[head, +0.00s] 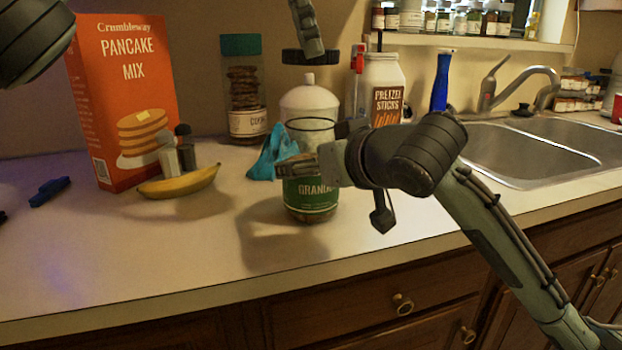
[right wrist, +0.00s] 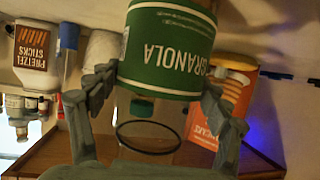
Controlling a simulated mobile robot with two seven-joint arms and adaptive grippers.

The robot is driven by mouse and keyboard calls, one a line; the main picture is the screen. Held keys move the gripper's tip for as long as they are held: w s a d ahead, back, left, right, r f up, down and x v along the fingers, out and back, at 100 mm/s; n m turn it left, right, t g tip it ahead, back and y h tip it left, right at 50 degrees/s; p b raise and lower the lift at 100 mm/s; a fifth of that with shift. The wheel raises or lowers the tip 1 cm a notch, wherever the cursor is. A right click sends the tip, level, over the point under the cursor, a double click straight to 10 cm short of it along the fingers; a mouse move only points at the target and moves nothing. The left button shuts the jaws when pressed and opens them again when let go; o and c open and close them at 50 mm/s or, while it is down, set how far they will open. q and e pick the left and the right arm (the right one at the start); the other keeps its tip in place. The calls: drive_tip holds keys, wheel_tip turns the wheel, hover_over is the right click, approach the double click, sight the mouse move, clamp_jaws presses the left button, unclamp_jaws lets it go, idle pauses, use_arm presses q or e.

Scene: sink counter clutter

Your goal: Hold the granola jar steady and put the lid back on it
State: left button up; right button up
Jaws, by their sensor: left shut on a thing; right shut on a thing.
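The granola jar (head: 310,195) stands upright near the counter's front, clear glass with a green label and an open rim at the top. My right gripper (head: 300,168) is shut on its side. In the right wrist view the jar (right wrist: 165,50) appears upside down, with the fingers (right wrist: 158,98) on both sides of it. My left gripper (head: 308,48) comes in from the top of the head view, shut on a dark round lid (head: 290,57). The lid is above the jar's rim, with a clear gap between them. The far finger is hidden.
A blue cloth (head: 268,155) lies just left of the jar. A banana (head: 180,182), two shakers (head: 178,150) and a pancake mix box (head: 125,100) are further left.

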drive_tip(key=c, duration=0.8)
use_arm(q)
drive_tip(key=shift+f, duration=2.5)
drive_tip(key=shift+f, duration=0.1)
drive_tip(key=shift+f, duration=0.75)
drive_tip(key=shift+f, duration=0.6)
